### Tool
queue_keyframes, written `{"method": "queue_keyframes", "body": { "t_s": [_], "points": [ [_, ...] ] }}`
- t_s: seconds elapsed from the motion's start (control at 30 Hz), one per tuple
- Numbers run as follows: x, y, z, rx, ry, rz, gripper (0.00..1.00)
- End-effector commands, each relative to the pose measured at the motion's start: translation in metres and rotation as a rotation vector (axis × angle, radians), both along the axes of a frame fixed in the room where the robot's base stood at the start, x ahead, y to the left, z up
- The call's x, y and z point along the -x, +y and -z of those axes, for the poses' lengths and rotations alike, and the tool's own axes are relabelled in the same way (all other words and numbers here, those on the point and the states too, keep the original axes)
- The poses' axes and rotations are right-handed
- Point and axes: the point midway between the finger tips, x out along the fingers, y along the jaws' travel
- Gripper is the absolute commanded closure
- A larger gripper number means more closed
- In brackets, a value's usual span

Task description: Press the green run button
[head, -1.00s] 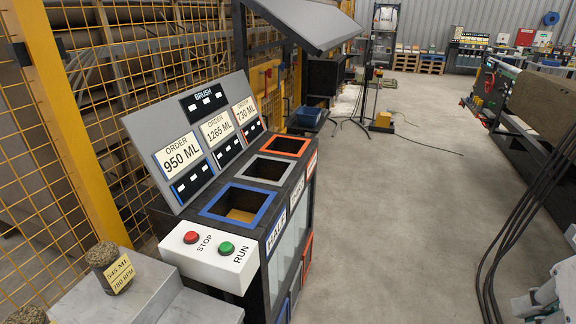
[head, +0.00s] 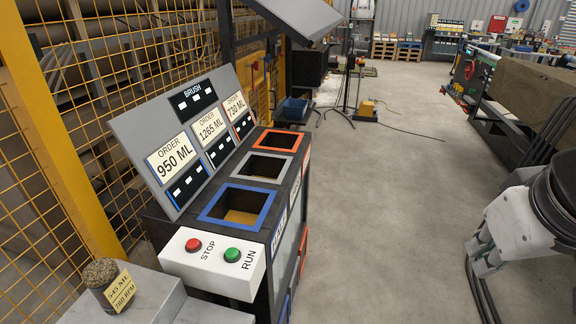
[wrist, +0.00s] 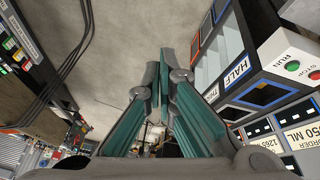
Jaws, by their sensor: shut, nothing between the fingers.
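The gripper is not clearly visible in the head view.
Blue, grey and orange framed bins (head: 236,205) lie behind the button box, below an order panel (head: 185,140). Yellow mesh fencing is on the left. The floor (head: 360,200) to the right is open.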

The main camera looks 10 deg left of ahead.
Motion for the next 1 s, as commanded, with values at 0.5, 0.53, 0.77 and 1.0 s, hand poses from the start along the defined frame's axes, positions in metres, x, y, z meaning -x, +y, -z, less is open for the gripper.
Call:
{"method": "queue_keyframes", "body": {
  "t_s": [0.5,0.53,0.77,1.0],
  "points": [
    [-0.167,0.146,0.037,0.316,-0.107,-0.858,1.0],
    [-0.172,0.16,0.043,0.316,-0.119,-0.912,1.0],
    [-0.188,0.277,0.091,0.26,-0.244,-1.308,1.0],
    [-0.169,0.377,0.127,0.134,-0.403,-1.589,1.0]
  ]
}}
